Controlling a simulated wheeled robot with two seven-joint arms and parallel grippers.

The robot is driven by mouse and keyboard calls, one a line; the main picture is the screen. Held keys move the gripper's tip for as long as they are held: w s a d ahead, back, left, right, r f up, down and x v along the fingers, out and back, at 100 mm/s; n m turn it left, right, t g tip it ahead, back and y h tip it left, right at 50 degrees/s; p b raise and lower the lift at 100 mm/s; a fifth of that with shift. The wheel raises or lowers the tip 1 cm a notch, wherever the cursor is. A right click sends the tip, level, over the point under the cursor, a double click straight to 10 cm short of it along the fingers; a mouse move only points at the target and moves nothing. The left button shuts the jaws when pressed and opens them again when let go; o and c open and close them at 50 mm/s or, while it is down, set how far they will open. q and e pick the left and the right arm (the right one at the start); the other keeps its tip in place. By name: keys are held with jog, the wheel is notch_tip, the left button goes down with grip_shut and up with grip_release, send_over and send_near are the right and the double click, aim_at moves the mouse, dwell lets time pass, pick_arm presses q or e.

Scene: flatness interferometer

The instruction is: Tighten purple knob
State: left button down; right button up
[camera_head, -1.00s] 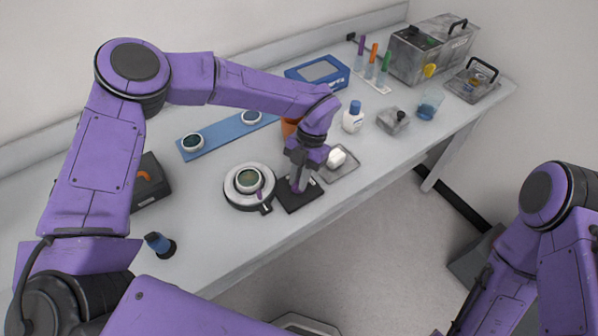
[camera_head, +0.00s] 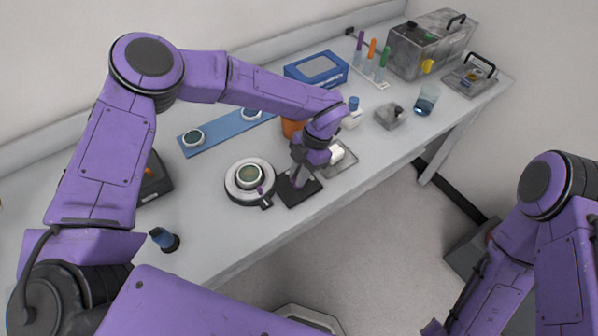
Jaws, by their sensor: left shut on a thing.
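My left gripper (camera_head: 297,178) points down over a small black plate (camera_head: 312,190) near the table's front edge. It is shut on a small purple piece at that plate, apparently the purple knob, which the fingers mostly hide. To its left stands a round white-and-black stage (camera_head: 233,190) with a green-topped disc (camera_head: 250,176) on it. Another small purple part (camera_head: 261,191) shows at the stage's front right edge. My right arm hangs at the right; its gripper is out of view.
A blue strip (camera_head: 222,131) with two round optics lies behind the stage. An orange container (camera_head: 291,128), a grey tray (camera_head: 345,158) and a blue-capped bottle (camera_head: 353,112) stand close to my left wrist. A dark blue item (camera_head: 163,239) stands front left.

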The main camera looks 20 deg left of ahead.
pick_arm(q)
jog(key=c, duration=1.1)
grip_release()
jog(key=shift+w+d+f, duration=0.1)
jog(key=shift+w, duration=0.05)
jog(key=b+v, duration=0.2)
jog(key=v, duration=0.8)
jog(key=shift+d+r+b, duration=0.1)
jog(key=shift+r+b, duration=0.15)
jog(key=shift+b, duration=0.05)
